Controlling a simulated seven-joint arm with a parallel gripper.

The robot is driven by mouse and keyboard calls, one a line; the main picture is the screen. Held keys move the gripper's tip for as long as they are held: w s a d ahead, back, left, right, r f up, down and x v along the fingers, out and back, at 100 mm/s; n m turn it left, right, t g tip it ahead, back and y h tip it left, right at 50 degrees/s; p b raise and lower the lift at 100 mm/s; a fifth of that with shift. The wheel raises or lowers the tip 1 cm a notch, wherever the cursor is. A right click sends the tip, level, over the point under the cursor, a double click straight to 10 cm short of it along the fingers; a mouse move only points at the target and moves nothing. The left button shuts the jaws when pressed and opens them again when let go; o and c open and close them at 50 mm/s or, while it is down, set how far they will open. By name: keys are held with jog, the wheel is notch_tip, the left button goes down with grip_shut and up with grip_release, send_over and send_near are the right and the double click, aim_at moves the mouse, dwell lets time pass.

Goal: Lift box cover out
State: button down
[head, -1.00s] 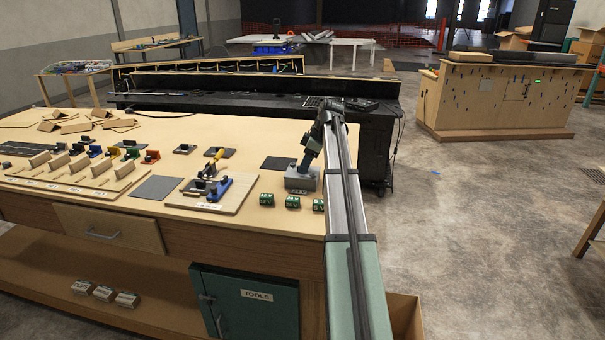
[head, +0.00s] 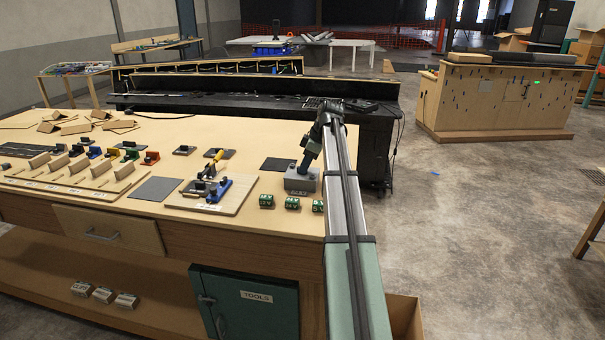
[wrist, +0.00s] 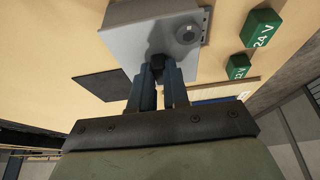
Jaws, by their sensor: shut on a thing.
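A grey box (head: 301,181) with a label on its front stands on the workbench near its right end. The wrist view shows its flat grey cover (wrist: 140,38) close up, with a round dark fitting (wrist: 188,33) on it. My gripper (wrist: 158,72) is at the edge of the cover, its blue fingers shut on a small black knob (wrist: 157,62). In the head view my gripper (head: 306,166) is right at the top of the box. I cannot tell whether the cover is apart from the box; the box's inside is hidden.
Several green blocks marked with voltages (head: 292,203) stand in front of the box. A dark mat (head: 277,164) lies to its left. A wooden board with a blue fixture (head: 225,187) is further left.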

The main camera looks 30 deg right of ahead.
notch_tip(320, 180, up, 14)
dwell(1.1)
